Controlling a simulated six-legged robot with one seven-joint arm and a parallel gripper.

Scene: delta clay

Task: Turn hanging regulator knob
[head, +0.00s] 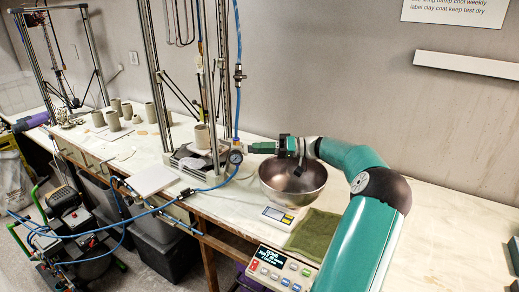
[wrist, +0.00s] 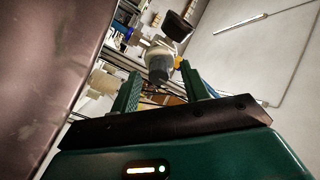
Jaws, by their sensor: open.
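The hanging regulator (head: 237,156) shows in the head view with its round gauge, at the end of the blue hose beside the right printer frame. In the wrist view its pale body (wrist: 158,52) ends in a dark grey knob (wrist: 160,70) that faces my gripper. My gripper (wrist: 161,70) is open, with one green finger on each side of the knob's end and a visible gap to both. In the head view my gripper (head: 250,148) reaches in from the right, level with the regulator. The knob itself is hard to make out there.
The printer frame (head: 158,80) stands close left of the regulator. A blue hose (head: 237,100) runs up from it. A compressor (head: 75,225) is on the floor.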

